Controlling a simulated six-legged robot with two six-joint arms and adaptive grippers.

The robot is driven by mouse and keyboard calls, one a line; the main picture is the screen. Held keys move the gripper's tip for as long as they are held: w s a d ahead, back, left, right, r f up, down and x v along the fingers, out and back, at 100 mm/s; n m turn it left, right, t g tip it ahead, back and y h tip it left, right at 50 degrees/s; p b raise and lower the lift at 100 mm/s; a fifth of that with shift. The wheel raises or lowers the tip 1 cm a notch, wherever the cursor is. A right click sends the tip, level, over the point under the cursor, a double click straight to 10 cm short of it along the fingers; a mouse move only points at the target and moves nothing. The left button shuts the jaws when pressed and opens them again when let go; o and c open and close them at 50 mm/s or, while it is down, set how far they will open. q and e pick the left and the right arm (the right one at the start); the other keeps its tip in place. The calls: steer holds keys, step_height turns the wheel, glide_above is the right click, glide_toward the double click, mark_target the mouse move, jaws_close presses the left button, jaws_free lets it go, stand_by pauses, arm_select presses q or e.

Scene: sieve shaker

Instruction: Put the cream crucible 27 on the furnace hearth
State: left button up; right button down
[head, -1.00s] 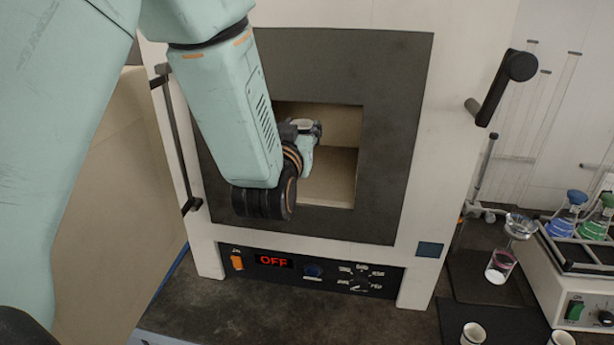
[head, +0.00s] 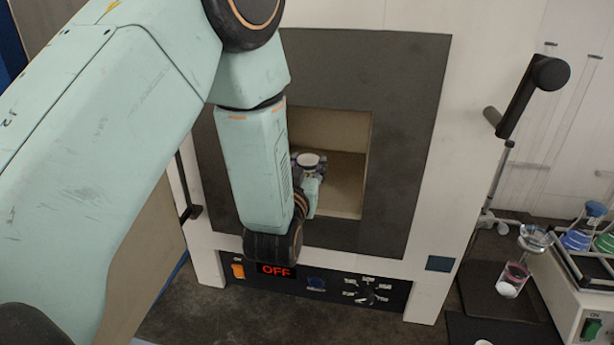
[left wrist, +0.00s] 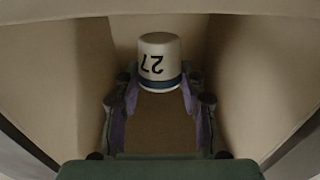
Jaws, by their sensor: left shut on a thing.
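The cream crucible 27 (head: 308,160) is in my left gripper (head: 309,178), inside the furnace opening. In the head view its open mouth faces up. In the left wrist view the crucible (left wrist: 159,60) shows a black 27, upside down in the picture, and a blue band, with the fingers (left wrist: 160,88) on both sides of it. The furnace hearth (head: 342,196) is the tan floor of the chamber. The crucible's base is hidden in the head view, so I cannot tell whether it touches the hearth. My right gripper is not in view.
The dark furnace front (head: 405,150) frames the opening closely around my left arm. The chamber's right side looks clear. Below is the control panel (head: 330,287) reading OFF. A black handle (head: 520,95), a glass with a funnel (head: 515,275) and flasks stand at right.

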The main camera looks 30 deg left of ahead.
arm_select(q)
step_height(320, 180, down, 2)
steer(key=shift+f, duration=0.15)
steer(key=shift+s+d, duration=0.25)
steer(key=shift+d, duration=0.1)
steer(key=shift+w+a+f, duration=0.15)
steer(key=shift+a+f, duration=0.05)
steer(key=o, duration=0.9)
steer(key=shift+w+a+f, duration=0.1)
steer(key=shift+o, duration=1.2)
steer(key=shift+s+d+r, duration=0.2)
steer(key=shift+d, duration=0.05)
steer(key=shift+a, duration=0.1)
